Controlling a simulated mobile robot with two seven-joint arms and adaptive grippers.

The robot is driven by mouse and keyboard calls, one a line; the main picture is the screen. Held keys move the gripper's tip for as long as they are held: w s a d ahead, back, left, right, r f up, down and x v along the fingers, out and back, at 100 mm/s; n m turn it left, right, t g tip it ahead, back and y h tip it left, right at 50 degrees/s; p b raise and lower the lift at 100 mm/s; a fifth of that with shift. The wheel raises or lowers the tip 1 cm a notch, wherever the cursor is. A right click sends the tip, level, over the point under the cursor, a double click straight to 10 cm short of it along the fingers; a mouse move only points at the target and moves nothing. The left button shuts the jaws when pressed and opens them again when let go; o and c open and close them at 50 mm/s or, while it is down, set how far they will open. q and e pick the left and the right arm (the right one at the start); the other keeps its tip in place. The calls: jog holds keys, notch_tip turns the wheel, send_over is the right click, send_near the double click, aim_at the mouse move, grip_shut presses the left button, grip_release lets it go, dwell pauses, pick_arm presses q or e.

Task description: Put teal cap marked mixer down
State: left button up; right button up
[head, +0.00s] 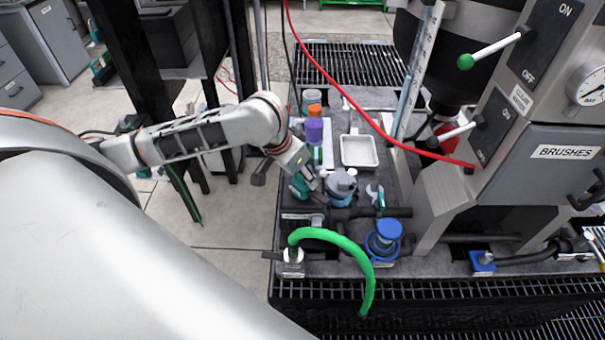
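My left gripper (308,178) reaches in from the left and points down at the left part of the grey bench. A teal piece (298,187) shows right at its fingers, partly covered; its marking cannot be read, and I cannot tell whether the fingers are closed on it. A grey rounded fitting (341,182) with a blue lower part stands just right of the fingers. My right gripper is not in view.
A white tray (359,151) and a purple bottle with orange top (314,127) stand behind. A teal-handled tool (378,196) lies to the right. A green hose (345,241) and blue cap (388,231) are in front. A red hose (370,118) crosses above.

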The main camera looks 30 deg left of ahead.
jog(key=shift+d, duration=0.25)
pick_arm(q)
jog(key=o, duration=1.2)
jog(key=shift+f, duration=0.1)
jog(key=shift+r, duration=0.3)
jog(key=v, duration=1.2)
jog(key=shift+f, duration=0.1)
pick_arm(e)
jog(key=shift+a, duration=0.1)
